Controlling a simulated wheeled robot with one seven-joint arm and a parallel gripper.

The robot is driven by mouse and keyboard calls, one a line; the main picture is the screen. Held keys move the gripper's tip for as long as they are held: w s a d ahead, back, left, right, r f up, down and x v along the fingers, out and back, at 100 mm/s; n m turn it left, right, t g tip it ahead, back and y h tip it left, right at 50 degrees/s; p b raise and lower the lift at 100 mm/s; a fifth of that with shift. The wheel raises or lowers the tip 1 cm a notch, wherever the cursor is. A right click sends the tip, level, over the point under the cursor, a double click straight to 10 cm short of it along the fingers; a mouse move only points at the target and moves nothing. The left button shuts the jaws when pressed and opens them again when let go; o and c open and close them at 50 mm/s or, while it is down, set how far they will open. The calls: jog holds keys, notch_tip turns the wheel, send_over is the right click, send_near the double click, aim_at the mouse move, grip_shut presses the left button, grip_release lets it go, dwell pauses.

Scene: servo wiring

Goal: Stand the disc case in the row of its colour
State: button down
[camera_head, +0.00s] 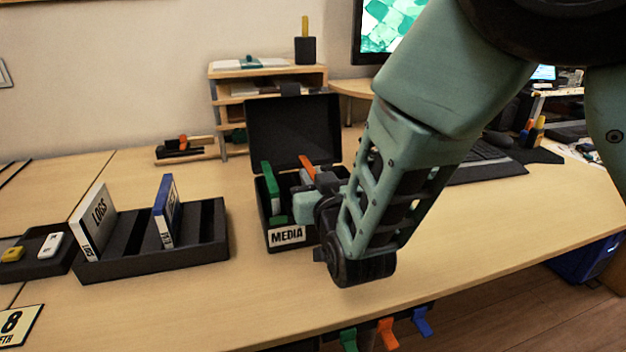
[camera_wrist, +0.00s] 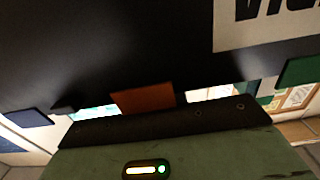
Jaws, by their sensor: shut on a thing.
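The black MEDIA box (camera_head: 249,130) stands on the desk with its lid raised. A green upright piece (camera_head: 267,182) shows at its left and an orange one (camera_head: 306,166) in the middle. My gripper (camera_head: 297,203) is low at the box's opening, shut on the disc case; the case is mostly hidden, and its colour cannot be told. In the wrist view the box front (camera_wrist: 110,45) and its label (camera_wrist: 270,22) appear upside down. Blue (camera_wrist: 28,118), orange (camera_wrist: 143,99) and green (camera_wrist: 300,71) tabs show along its rim. The fingertips are out of that view.
A black rack (camera_head: 150,264) with a white LOGS case (camera_head: 95,221) and a blue case (camera_head: 166,211) stands left of the box. A small tray (camera_head: 32,262) is farther left. A wooden shelf (camera_head: 268,72) stands behind.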

jog(key=shift+f, duration=0.1)
jog(key=c, duration=1.4)
grip_release()
